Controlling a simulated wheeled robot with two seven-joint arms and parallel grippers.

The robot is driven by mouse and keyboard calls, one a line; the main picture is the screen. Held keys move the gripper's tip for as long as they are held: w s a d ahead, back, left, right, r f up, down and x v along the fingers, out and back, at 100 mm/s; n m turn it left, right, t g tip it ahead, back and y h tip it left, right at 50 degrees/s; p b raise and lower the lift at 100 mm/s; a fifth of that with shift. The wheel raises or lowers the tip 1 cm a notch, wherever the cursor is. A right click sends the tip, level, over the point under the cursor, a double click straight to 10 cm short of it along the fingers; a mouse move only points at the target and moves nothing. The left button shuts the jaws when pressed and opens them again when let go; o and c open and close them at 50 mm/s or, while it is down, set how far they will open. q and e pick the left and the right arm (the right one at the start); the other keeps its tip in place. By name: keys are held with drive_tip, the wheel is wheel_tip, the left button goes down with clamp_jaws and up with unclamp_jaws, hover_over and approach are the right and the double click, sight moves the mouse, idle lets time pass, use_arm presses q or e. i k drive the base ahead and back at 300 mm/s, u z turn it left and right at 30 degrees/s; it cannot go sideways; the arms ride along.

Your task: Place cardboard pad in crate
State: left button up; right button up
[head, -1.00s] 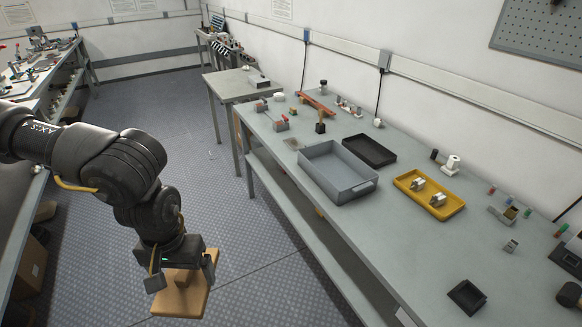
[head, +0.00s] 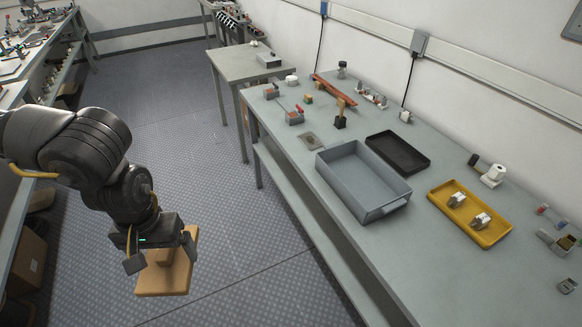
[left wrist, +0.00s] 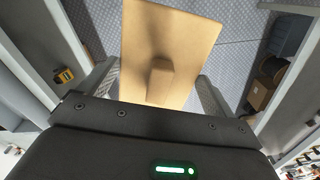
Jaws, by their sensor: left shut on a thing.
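The tan cardboard pad (head: 172,278) is a flat board with a raised block on it. My left gripper (head: 160,250) is shut on the pad's raised block and holds the pad above the floor, to the left of the workbench. In the left wrist view the pad (left wrist: 180,35) extends beyond the fingers (left wrist: 160,88), with its block between them. The grey crate (head: 335,170) stands on the workbench to the right, and its visible inside looks empty. The gripper and pad are apart from the crate. My right gripper is not in view.
The long grey workbench (head: 375,255) holds a black tray (head: 412,165) behind the crate and a yellow tray (head: 448,212) with two small parts to its right. A smaller table (head: 240,64) stands farther back. Open floor (head: 225,215) lies between my left arm and the workbench.

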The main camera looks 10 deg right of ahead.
sight(358, 184)
drive_tip(key=z, duration=0.7)
drive_tip(key=i, duration=0.85)
drive_tip(key=z, duration=0.95)
